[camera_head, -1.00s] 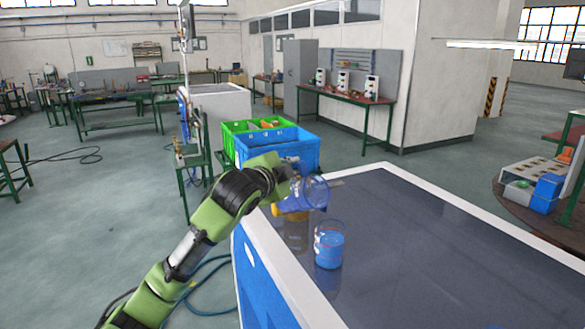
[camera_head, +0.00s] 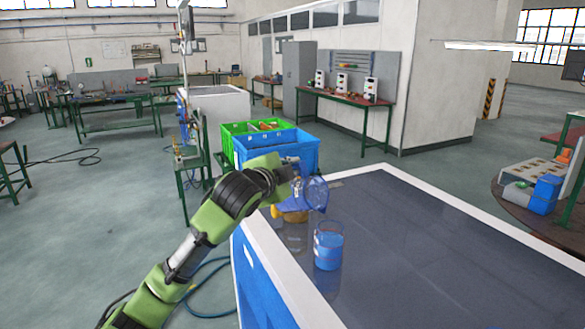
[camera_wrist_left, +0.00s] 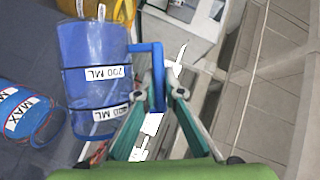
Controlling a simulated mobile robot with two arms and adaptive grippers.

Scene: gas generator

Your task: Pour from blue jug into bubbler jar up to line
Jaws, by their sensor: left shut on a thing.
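The blue see-through jug (camera_head: 315,193) is held by its handle in my left gripper (camera_head: 289,174), tilted above the table near its left edge. In the left wrist view the jug (camera_wrist_left: 92,52) shows "200 ML" and "400 ML" labels, and the fingers (camera_wrist_left: 162,88) are shut on its blue handle. The clear bubbler jar (camera_head: 328,249) stands upright on the table, right of and below the jug, with blue liquid in most of it. Its "MAX" label shows in the left wrist view (camera_wrist_left: 27,113). I cannot tell how the level sits against the line. My right gripper is not in view.
A clear vessel with a yellow top (camera_head: 294,234) stands left of the jar, partly behind the jug. The dark tabletop (camera_head: 430,245) is clear to the right. Blue (camera_head: 305,150) and green (camera_head: 236,130) crates stand beyond the table.

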